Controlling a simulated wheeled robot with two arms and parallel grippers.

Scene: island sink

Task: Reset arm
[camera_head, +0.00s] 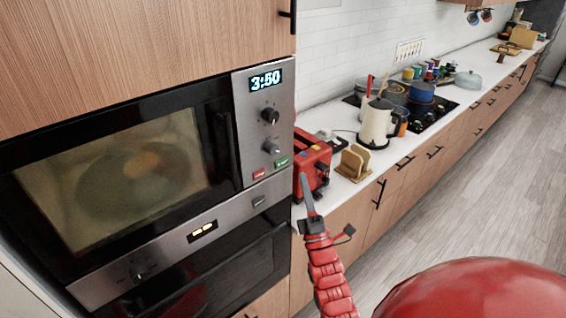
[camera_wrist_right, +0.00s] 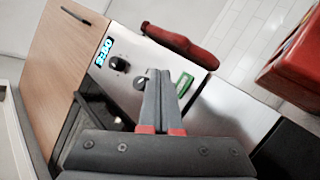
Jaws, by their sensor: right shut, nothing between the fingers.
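My right gripper (camera_head: 304,188) reaches up from the bottom of the head view on a red segmented arm (camera_head: 330,280). Its fingers are together and empty, in front of the right edge of the microwave (camera_head: 110,175) and close to the red toaster (camera_head: 312,160). In the right wrist view, the shut fingers (camera_wrist_right: 160,98) point toward the microwave's control panel, over the area of a knob and the green button (camera_wrist_right: 185,84). I cannot tell whether they touch the panel. My left gripper is not in view.
The microwave door looks closed, above a dark oven (camera_head: 220,265). A wooden rack (camera_head: 354,162), a cream kettle (camera_head: 377,122) and a stove with pots (camera_head: 421,92) stand along the white counter. The floor (camera_head: 480,190) to the right is clear.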

